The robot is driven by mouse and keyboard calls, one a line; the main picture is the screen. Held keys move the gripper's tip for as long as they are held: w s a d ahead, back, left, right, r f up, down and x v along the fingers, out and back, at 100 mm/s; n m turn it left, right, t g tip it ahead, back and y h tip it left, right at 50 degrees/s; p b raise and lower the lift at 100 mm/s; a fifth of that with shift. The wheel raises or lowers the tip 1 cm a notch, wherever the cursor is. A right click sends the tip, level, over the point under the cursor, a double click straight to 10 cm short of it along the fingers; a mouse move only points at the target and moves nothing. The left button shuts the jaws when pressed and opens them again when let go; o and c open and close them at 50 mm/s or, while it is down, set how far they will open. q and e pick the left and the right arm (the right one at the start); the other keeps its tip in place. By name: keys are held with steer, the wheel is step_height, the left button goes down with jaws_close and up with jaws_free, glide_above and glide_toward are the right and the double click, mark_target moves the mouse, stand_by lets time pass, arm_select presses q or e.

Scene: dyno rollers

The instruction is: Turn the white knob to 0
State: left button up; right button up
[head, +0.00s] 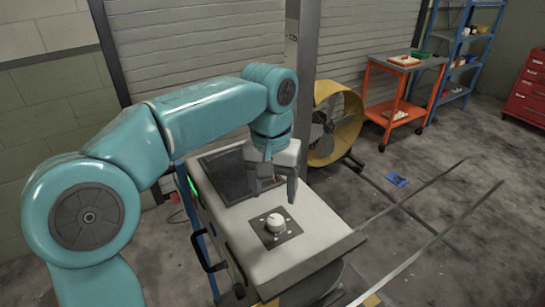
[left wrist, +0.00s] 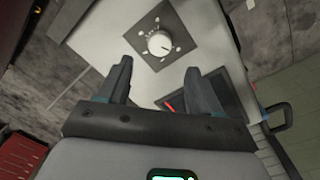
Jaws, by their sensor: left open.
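The white knob (head: 275,222) sits on a dark square plate (head: 284,238) with small pale marks around it, on the light top of the machine. In the left wrist view the knob (left wrist: 160,44) shows ahead of my fingers, with a dark pointer line on its face; the mark it points at is too small to read. My left gripper (head: 272,192) is open and empty, above the machine top and behind the knob in the head view. Its two fingers (left wrist: 152,85) are apart and do not touch the knob. My right gripper is not in view.
A dark screen panel (head: 228,175) is set in the machine top (head: 315,225) beside my gripper. A yellow fan (head: 335,125), an orange cart (head: 402,90) and a blue shelf (head: 462,50) stand behind. The floor at the right is mostly clear, with long rails near the machine.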

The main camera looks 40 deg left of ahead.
arm_select(q)
step_height(320, 180, up, 8)
steer(key=p, duration=0.1)
steer(key=shift+a+r, duration=0.15)
stand_by(0.5)
